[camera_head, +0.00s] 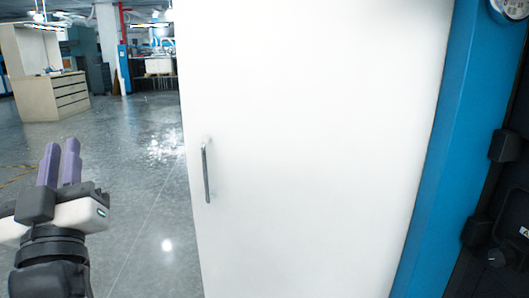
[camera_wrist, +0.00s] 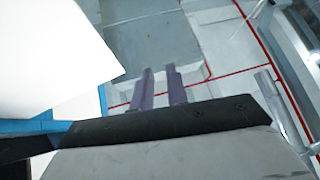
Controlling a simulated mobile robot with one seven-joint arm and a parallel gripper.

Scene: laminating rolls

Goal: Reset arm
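My gripper (camera_head: 60,147) is at the lower left of the head view, with its two purple fingers pointing up. It is left of a white door (camera_head: 310,130) and apart from its metal handle (camera_head: 206,173). In the wrist view my gripper (camera_wrist: 160,75) shows a gap between the fingers, with nothing between them. It is open and empty.
A blue post (camera_head: 445,150) and dark equipment (camera_head: 505,215) stand right of the door. Open grey floor (camera_head: 130,200) lies left of it, with a beige drawer cabinet (camera_head: 62,97) farther back. The wrist view shows a white panel (camera_wrist: 50,50) at left and red floor lines.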

